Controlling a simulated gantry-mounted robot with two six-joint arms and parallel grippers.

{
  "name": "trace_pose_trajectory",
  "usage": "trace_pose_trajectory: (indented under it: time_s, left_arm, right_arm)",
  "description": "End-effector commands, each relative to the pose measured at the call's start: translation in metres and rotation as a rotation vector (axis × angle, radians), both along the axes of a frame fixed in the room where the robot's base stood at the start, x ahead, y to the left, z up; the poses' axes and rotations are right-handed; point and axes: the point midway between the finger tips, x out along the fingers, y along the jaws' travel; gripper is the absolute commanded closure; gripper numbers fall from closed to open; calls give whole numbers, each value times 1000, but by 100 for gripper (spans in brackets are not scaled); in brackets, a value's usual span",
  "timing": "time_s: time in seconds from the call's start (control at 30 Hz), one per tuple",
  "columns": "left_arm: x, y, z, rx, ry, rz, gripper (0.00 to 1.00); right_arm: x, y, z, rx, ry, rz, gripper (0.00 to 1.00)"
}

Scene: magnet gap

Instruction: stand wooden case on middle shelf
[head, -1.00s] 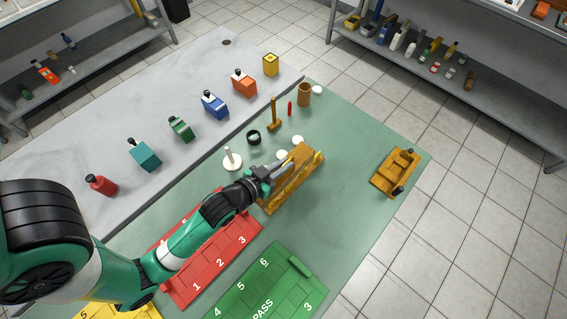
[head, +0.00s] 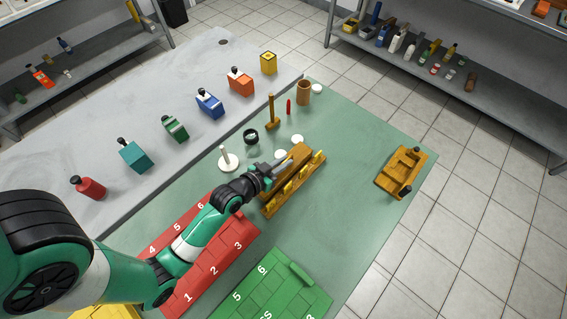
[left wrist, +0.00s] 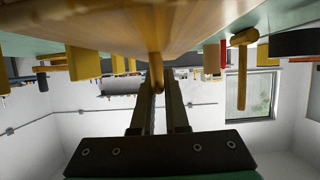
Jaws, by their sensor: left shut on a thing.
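The wooden case (head: 299,155) is a long brown piece with yellow blocks along its side, over the green table top (head: 345,200). My left gripper (head: 283,165) reaches it from the left and is shut on a wooden peg-like part. In the left wrist view the case (left wrist: 200,25) spans the top, and the peg (left wrist: 155,70) sits between my left fingers (left wrist: 158,95). I cannot tell whether the case touches the table. The metal shelf unit (head: 500,115) stands at the upper right; I cannot tell which board is the middle one. My right gripper is out of view.
A brown wooden piece with dark knobs (head: 400,172) lies at the table's right edge. A mallet (head: 271,112), a brown cup (head: 303,93) and a white stand (head: 228,160) are behind the case. Red (head: 215,250) and green (head: 270,290) numbered mats lie in front. Several bottles line the grey bench.

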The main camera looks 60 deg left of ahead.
Motion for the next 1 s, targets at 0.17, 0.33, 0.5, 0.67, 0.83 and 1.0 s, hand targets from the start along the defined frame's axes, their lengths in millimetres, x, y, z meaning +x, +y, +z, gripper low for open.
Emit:
trace_pose_trajectory:
  time_s: [0.17, 0.33, 0.5, 0.67, 0.83, 1.0]
  left_arm:
    - [0, 0, -3, 0, 0, 0, 86]
    - [0, 0, -2, 0, 0, 0, 58]
    - [0, 0, -1, 0, 0, 0, 58]
    - [0, 0, 3, 0, -1, 0, 58]
    - [-24, -9, 14, -3, 1, 1, 58]
    - [-61, -23, 30, -2, 2, 3, 58]
  right_arm:
    - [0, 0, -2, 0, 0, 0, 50]
    - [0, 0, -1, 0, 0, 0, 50]
    - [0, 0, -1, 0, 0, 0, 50]
    - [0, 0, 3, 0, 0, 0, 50]
    - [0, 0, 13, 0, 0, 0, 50]
    - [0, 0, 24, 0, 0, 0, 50]
